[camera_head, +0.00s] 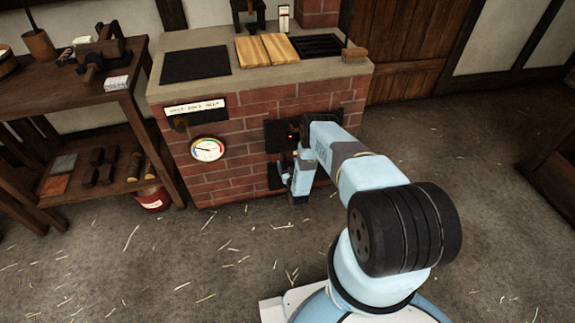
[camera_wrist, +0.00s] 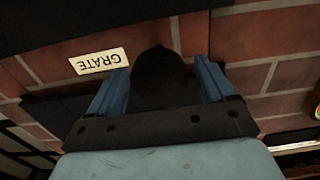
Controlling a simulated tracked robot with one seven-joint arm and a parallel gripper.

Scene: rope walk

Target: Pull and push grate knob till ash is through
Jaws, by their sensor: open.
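The grate knob (camera_wrist: 156,60) is a dark rounded shape in the wrist view. It stands between the two blue fingers of my gripper (camera_wrist: 161,72). The fingers are open, one on each side of it, and I cannot tell whether either touches it. A white label reading GRATE (camera_wrist: 100,61), upside down, is on the bricks beside it. In the head view my gripper is low at the front of the brick stove (camera_head: 235,175), and my arm hides the knob. A dark opening with an orange glow (camera_head: 290,131) shows just above. No ash can be made out.
A round gauge (camera_head: 207,149) and a paper label (camera_head: 195,107) are on the stove front to the left. A wooden bench (camera_head: 105,92) with tools stands left, with a red bucket (camera_head: 152,198) below. The straw-strewn floor in front is clear.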

